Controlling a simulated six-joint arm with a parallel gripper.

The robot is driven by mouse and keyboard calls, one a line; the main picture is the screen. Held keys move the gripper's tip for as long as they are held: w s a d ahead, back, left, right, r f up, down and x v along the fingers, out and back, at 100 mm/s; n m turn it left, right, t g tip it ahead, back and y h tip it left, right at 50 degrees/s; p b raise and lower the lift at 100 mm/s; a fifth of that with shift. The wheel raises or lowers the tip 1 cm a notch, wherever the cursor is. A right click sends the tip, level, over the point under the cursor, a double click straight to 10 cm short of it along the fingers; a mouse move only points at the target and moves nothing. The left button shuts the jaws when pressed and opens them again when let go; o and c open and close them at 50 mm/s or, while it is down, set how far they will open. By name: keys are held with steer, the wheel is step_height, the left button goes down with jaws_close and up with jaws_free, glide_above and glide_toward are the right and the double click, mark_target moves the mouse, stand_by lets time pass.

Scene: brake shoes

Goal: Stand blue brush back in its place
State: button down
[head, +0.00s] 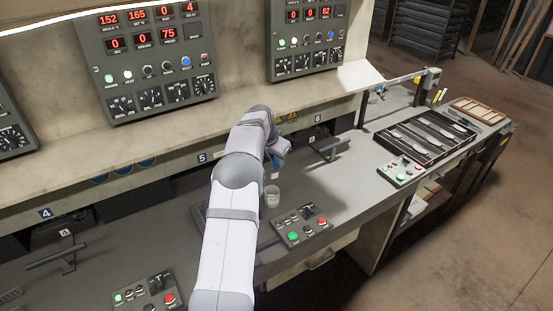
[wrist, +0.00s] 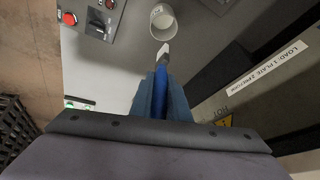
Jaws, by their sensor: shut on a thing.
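My gripper (wrist: 161,98) is shut on the blue brush (wrist: 161,76). Its blue handle is between the jaws, and its pale tip (wrist: 163,52) points away from the gripper. A small light-coloured cup (wrist: 162,20) stands on the bench just beyond the tip in the wrist view, apart from it in the picture. In the head view the cup (head: 272,196) stands below my gripper (head: 278,158), beside my arm. The brush cannot be made out clearly there. I cannot tell how high the brush is above the bench.
A button panel (head: 301,227) lies on the bench near the cup. A press handle (head: 328,149) marked 6 stands at the back right. A labelled machine front (wrist: 270,75) is at the right in the wrist view. A dark tray (head: 425,137) of parts lies farther right.

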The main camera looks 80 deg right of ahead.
mark_target(277, 175)
steer(key=shift+f+b, duration=2.1)
steer(key=shift+f, duration=1.1)
step_height(277, 175, down, 4)
steer(key=shift+d+r+b, duration=0.15)
steer(key=shift+r+b, duration=0.1)
steer(key=shift+b, duration=0.65)
steer(key=shift+a+r, duration=0.3)
steer(key=shift+r, duration=0.05)
steer(key=c, duration=1.6)
jaws_free()
steer(key=shift+d+f, duration=0.1)
steer(key=shift+d, duration=0.1)
steer(key=shift+a, duration=0.1)
steer(key=o, duration=0.8)
